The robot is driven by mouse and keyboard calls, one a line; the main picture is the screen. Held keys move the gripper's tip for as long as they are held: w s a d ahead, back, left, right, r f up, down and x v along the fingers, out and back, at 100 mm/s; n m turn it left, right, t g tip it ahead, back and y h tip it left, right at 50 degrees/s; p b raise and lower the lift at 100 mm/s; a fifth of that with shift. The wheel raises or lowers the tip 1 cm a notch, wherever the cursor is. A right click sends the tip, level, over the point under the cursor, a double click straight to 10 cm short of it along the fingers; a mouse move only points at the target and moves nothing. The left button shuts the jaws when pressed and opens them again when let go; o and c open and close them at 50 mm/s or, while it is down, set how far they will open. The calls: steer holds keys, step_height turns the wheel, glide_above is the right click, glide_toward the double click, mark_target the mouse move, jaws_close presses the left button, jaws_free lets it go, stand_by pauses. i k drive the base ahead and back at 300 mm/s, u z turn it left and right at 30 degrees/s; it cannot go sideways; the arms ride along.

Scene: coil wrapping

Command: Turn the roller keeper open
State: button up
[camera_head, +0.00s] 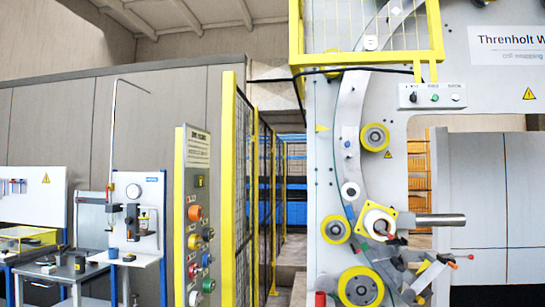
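A grey wrapping ring (350,110) curves down the machine front. Several yellow-rimmed rollers sit along it: one at mid height (375,137), one lower left (336,229) and one at the bottom (360,287). A yellow square plate with a white round hub (379,222) is beside the ring, and a bare metal bar (440,220) shows to its right. Small dark fittings and a red-tipped lever (452,264) are at the lower right. I cannot tell which part is the roller keeper, or whether it is open. My gripper is not in view.
A yellow guard cage (420,40) covers the ring's top. A yellow button pedestal (194,215) and yellow-posted mesh fence (245,190) stand left of the machine. A workbench (60,270) and a small press (138,220) are at far left.

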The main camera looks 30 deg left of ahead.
mark_target(346, 143)
steer(key=u, duration=0.7)
steer(key=i, duration=1.2)
steer(key=u, duration=0.4)
